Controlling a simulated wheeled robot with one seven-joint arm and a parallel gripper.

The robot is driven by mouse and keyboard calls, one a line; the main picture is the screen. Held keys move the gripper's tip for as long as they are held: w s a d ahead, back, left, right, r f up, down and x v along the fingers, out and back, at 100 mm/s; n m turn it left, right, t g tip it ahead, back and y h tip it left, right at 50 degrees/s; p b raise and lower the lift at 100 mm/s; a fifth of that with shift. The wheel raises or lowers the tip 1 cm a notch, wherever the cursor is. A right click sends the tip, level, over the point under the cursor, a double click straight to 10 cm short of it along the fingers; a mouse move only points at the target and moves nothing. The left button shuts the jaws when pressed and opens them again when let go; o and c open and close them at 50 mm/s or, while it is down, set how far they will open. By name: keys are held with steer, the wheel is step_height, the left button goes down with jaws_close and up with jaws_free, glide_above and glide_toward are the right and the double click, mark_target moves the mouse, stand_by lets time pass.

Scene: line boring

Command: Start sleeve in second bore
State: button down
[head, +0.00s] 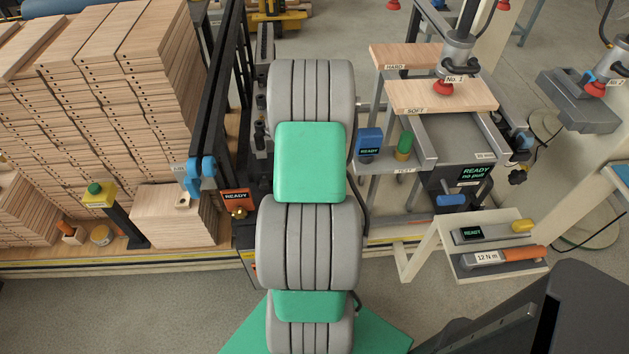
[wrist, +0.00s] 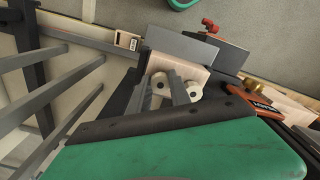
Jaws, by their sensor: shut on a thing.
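In the wrist view my gripper (wrist: 164,78) reaches toward a pale wooden block (wrist: 178,65). Two white round sleeve-like pieces with dark centre holes show at the block's near face. The left sleeve (wrist: 160,84) lies between my two grey fingers, and the gripper is shut on it. The other white sleeve (wrist: 194,91) sits just right of the right finger, outside the grip. Whether the held sleeve's tip is inside a bore or only close to the block cannot be told; the bores are hidden. In the head view my arm covers the gripper and block.
Stacked drilled boards (head: 110,110) fill the left.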

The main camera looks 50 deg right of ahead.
steer(key=c, duration=1.1)
jaws_free()
steer(key=shift+f, duration=0.1)
step_height(320, 180, up, 8)
steer(key=p, duration=0.5)
steer(key=shift+p, duration=0.4)
